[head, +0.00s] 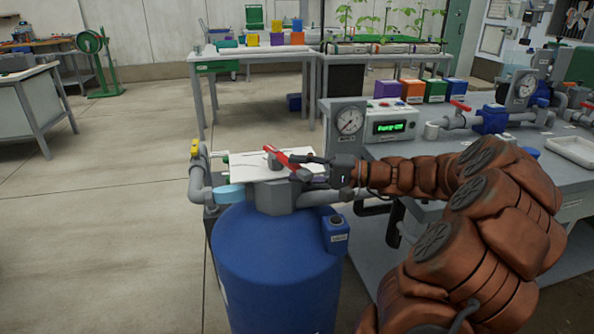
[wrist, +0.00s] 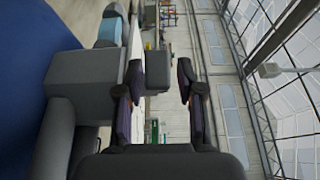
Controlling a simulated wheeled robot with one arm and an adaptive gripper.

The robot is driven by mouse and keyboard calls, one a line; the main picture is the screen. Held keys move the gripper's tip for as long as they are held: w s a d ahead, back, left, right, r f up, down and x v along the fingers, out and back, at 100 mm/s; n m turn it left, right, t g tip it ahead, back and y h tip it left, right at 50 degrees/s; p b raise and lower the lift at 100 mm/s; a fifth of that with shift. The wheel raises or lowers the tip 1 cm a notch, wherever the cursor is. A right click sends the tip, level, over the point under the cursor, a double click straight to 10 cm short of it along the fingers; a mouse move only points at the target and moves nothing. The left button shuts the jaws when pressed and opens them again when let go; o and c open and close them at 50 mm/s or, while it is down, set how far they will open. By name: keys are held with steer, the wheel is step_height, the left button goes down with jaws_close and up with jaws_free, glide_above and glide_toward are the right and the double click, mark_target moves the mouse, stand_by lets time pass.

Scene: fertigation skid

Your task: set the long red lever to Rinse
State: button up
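The long red lever (head: 284,158) sits on the grey valve head on top of the blue tank (head: 275,262). It slants from upper left to lower right. A white plate (head: 238,166) lies behind it; no position label, Rinse included, is readable. My gripper (head: 304,168) is at the lever's right end, and in the head view its fingers overlap that end. In the wrist view my gripper (wrist: 160,82) has its fingers apart, with a grey block (wrist: 158,70) showing between them. No red shows there, so I cannot tell whether the fingers touch the lever.
A yellow-handled valve (head: 196,150) on a grey pipe stands left of the tank. A gauge (head: 349,123) and a box with a green display (head: 389,127) stand on the right bench. A smaller red lever (head: 460,106) is farther right. The floor at left is clear.

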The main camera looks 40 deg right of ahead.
steer(key=shift+w+a, duration=0.25)
steer(key=shift+c, duration=0.4)
jaws_close()
